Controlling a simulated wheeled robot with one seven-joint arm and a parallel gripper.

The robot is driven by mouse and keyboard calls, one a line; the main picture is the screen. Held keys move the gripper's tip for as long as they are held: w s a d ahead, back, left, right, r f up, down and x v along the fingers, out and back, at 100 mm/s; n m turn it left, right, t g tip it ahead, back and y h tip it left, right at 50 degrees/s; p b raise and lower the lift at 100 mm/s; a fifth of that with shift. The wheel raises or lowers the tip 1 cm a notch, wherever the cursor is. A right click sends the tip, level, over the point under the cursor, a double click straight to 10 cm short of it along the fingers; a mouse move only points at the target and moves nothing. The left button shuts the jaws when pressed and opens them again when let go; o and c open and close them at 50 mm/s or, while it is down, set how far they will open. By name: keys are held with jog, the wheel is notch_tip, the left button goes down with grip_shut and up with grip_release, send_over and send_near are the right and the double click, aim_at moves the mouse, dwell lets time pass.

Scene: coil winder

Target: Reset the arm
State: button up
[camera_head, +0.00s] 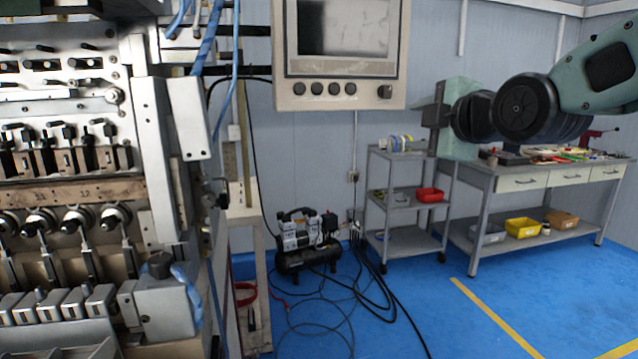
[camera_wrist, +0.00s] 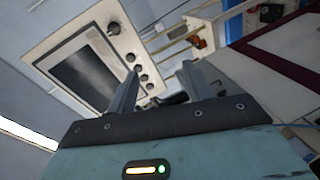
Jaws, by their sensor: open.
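My arm reaches in from the right edge of the head view, and my gripper (camera_head: 428,116) is at its end, in front of the wall to the right of the control panel (camera_head: 345,40). In the wrist view my gripper (camera_wrist: 157,82) shows two grey fingers standing well apart. Nothing is between the fingers. The control panel also shows tilted in the wrist view (camera_wrist: 88,62), beyond the left finger. The coil winder (camera_head: 75,190) stands at the left of the head view, away from my gripper.
A grey cart (camera_head: 405,205) with a red bin stands below my gripper. A workbench (camera_head: 545,180) with tools and drawers is at the right. An air compressor (camera_head: 305,240) and black cables lie on the blue floor. The floor at front right (camera_head: 540,285) is clear.

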jog(key=s+a+f+m+g+p, duration=0.25)
jog(key=s+a+f+g, duration=0.2)
jog(key=s+f, duration=0.3)
jog(key=s+a+f+m+g+p, duration=0.1)
jog(key=s+a+f+m+g, duration=0.35)
jog(key=s+f, duration=0.3)
jog(key=s+d+f+m+g+h+p, duration=0.1)
jog(key=s+f+m+g, duration=0.1)
jog(key=s, duration=0.6)
jog(key=s+d+f+m+g+h, duration=0.2)
jog(key=s+f+g, duration=0.2)
jog(key=s, duration=0.5)
jog(key=shift+d+h+p, duration=0.15)
jog(key=shift+h+p, duration=0.15)
jog(key=shift+p, duration=0.05)
jog(key=shift+r, duration=0.1)
